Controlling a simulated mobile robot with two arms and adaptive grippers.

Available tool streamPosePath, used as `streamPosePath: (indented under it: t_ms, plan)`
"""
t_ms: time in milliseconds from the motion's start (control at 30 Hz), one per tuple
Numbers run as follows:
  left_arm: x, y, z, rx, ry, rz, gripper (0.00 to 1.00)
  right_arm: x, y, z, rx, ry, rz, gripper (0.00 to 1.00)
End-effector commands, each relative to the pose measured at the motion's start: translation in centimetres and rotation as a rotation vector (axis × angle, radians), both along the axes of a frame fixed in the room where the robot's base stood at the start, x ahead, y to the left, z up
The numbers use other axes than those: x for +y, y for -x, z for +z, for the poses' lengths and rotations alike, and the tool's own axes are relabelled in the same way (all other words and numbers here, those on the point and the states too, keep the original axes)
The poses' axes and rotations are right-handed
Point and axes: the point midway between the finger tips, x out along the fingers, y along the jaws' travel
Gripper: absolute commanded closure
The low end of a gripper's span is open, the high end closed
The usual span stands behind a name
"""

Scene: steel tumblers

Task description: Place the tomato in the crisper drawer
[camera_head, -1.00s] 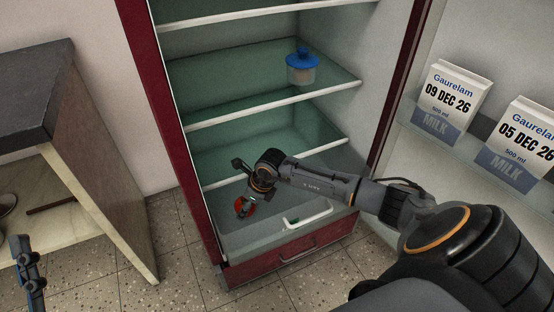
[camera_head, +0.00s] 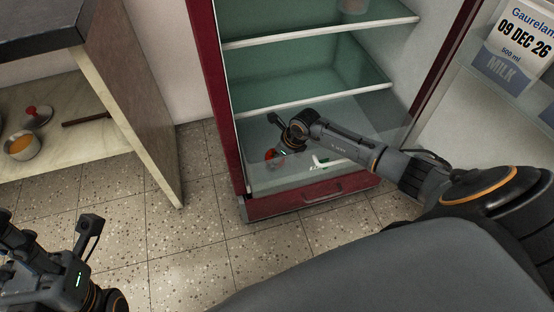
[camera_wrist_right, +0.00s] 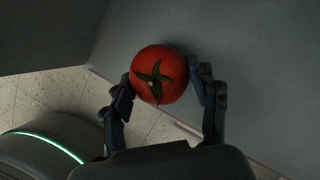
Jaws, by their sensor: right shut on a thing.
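The red tomato (camera_wrist_right: 160,74), with a green stem, is held between the two fingers of my right gripper (camera_wrist_right: 163,88) in the right wrist view. In the head view the tomato (camera_head: 270,155) shows only partly, at the lower left of the open fridge, with the right gripper (camera_head: 278,151) around it. The clear crisper drawer (camera_head: 290,178), with a pale handle, is at the fridge bottom; how far it is open is unclear. My left arm's end (camera_head: 65,275) is at the lower left, with its fingertips not clearly visible.
The fridge (camera_head: 208,70) has glass shelves (camera_head: 305,104) above the arm. Its open door holds a milk carton (camera_head: 515,45) at the right. A dark red panel (camera_head: 270,206) with a handle lies below. A cabinet (camera_head: 135,90) stands left, with a bowl (camera_head: 22,146) inside. Tiled floor is free between.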

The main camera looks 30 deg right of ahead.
Motion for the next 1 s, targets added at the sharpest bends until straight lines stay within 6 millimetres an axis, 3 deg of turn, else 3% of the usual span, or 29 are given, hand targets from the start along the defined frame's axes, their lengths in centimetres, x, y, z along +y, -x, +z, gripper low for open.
streamPosePath:
  t_ms: [433,467,567,1000]
  plan:
    - [0.00,-0.02,-0.62,0.001,0.000,0.000,0.64,0.02,-0.08,-0.96,-0.002,0.000,0.000,0.80]
    - [-0.01,-0.03,-0.61,0.002,-0.001,0.000,0.64,0.02,-0.06,-0.98,-0.002,-0.001,0.000,0.39]
    - [-0.02,-0.03,-0.53,0.002,-0.001,0.000,0.64,0.01,-0.05,-0.90,-0.001,-0.001,0.000,0.18]
    - [-0.03,-0.05,0.03,0.003,-0.001,0.000,0.64,-0.09,0.05,-0.11,-0.002,0.000,0.001,0.18]
